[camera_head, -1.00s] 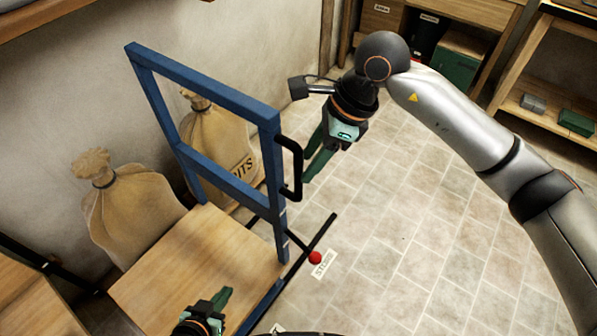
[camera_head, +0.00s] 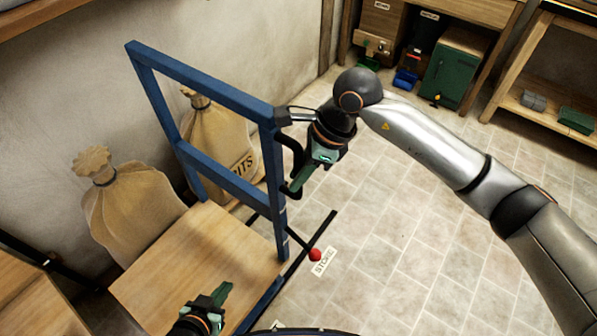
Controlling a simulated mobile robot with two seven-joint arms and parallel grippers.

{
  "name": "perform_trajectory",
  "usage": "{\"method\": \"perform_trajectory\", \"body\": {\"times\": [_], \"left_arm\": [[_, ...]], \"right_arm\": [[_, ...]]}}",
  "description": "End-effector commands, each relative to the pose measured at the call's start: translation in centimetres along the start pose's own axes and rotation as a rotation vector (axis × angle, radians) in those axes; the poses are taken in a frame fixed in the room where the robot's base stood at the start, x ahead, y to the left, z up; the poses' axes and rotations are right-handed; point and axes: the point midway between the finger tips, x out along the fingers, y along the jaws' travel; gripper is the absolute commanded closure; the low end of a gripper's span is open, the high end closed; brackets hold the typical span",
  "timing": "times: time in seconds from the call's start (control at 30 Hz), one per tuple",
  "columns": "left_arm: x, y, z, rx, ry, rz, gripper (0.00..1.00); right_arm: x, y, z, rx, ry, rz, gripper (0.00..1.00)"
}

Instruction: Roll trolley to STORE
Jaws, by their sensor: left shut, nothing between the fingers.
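The trolley has a blue upright frame (camera_head: 203,80), a wooden deck (camera_head: 180,262) and a black handle (camera_head: 295,158) on its right post. My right gripper (camera_head: 302,178) is at the handle, its green fingers overlapping the handle's lower part. I cannot tell whether they are closed around it. My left gripper (camera_head: 222,294) is shut and empty, low in the picture, in front of the deck. A white floor label reading STORE (camera_head: 323,261) lies right of the trolley, beside a black strip (camera_head: 322,232) and a red knob (camera_head: 315,255).
A bench with a green cabinet (camera_head: 452,72) and a wooden shelf (camera_head: 545,115) stand at the back. The tiled floor (camera_head: 400,210) to the right is clear.

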Motion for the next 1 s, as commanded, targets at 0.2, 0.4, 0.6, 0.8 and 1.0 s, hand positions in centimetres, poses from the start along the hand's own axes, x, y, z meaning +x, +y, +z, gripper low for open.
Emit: {"method": "perform_trajectory", "body": {"times": [0.2, 0.4, 0.6, 0.8, 1.0], "left_arm": [[0.01, 0.01, -0.02, 0.0, 0.0, 0.0, 1.0], [0.01, 0.02, -0.02, 0.0, 0.0, 0.0, 1.0], [0.0, 0.03, -0.03, 0.0, 0.0, 0.0, 1.0], [0.0, 0.04, -0.04, 0.0, 0.001, 0.001, 1.0], [0.0, 0.05, -0.04, -0.001, 0.001, 0.001, 1.0]], "right_arm": [[-0.04, -0.02, -0.01, 0.0, 0.0, 0.0, 1.0], [-0.05, -0.02, -0.02, 0.0, 0.0, -0.001, 1.0], [-0.06, -0.03, -0.02, 0.0, 0.0, -0.001, 1.0], [-0.07, -0.03, -0.02, 0.0, 0.0, -0.001, 1.0], [-0.08, -0.04, -0.02, 0.001, 0.001, -0.001, 1.0]]}}
